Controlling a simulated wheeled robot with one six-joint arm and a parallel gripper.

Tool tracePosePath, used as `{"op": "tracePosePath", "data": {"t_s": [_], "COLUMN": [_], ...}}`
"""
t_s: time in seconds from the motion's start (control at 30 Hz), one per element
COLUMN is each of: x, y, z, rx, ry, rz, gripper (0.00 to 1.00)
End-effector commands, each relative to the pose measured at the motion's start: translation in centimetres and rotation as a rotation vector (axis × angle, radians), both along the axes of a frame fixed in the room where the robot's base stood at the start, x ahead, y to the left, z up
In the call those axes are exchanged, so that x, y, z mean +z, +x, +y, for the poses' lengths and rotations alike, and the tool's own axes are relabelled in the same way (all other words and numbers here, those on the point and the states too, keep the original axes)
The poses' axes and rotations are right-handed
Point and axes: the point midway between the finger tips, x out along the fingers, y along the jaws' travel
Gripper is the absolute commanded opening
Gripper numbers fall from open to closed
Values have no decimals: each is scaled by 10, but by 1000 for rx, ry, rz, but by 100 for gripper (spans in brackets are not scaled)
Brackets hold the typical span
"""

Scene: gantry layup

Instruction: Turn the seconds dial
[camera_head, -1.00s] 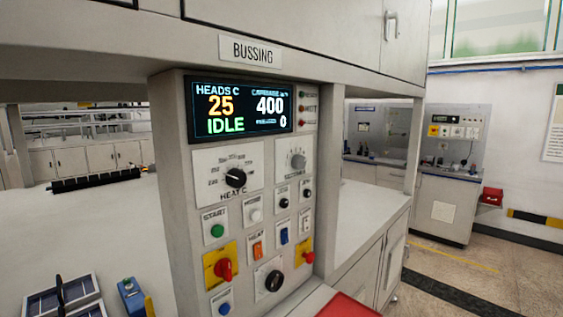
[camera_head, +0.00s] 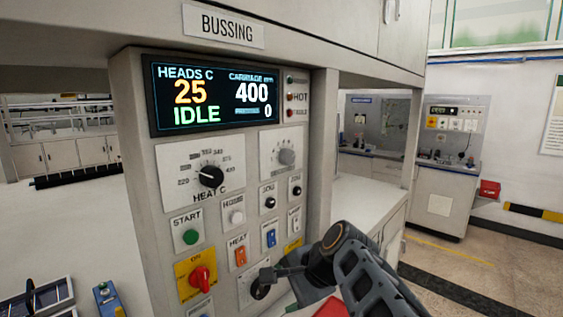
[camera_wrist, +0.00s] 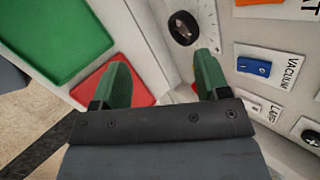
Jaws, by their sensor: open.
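The grey dial (camera_head: 287,157) sits on a pale plate at the upper right of the panel, with its pointer toward the upper right. Its lettering is too small to read, so I cannot be sure it is the seconds dial. The larger black HEAT C dial (camera_head: 211,176) is to its left. My gripper (camera_wrist: 163,82) shows two green fingers spread apart with nothing between them. In the head view my arm is at the lower right, below the grey dial and apart from it. The grey dial is not in the wrist view.
A black knob (camera_wrist: 183,27) is just beyond my fingers on the lower panel. A red tray (camera_wrist: 137,92) and green tray (camera_wrist: 55,40) lie below. Switches (camera_head: 270,238), a START button (camera_head: 191,237) and a red rotary switch (camera_head: 202,279) crowd the panel. The display (camera_head: 215,95) reads IDLE.

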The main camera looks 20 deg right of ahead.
Motion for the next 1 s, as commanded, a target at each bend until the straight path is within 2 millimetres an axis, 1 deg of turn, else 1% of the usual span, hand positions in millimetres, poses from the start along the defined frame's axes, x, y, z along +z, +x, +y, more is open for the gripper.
{"op": "tracePosePath", "data": {"t_s": [0.03,0.07,0.1,0.17,0.2,0.3,0.4,0.43,0.53,0.67,0.77,1.0], "x": [25,41,63,95,116,160,193,201,218,227,227,227], "y": [13,19,27,34,37,38,33,32,30,40,55,99], "z": [-16,-24,-36,-53,-65,-93,-113,-118,-127,-126,-118,-98], "rx": [-158,-244,-343,-463,-523,-620,-660,-666,-671,-671,-670,-671], "ry": [163,271,412,611,735,996,1183,1224,1319,1366,1368,1366], "rz": [-11,-18,-29,-44,-54,-77,-91,-94,-97,-96,-94,-94], "gripper": [68,68,68,68,68,68,68,68,68,68,68,68]}}
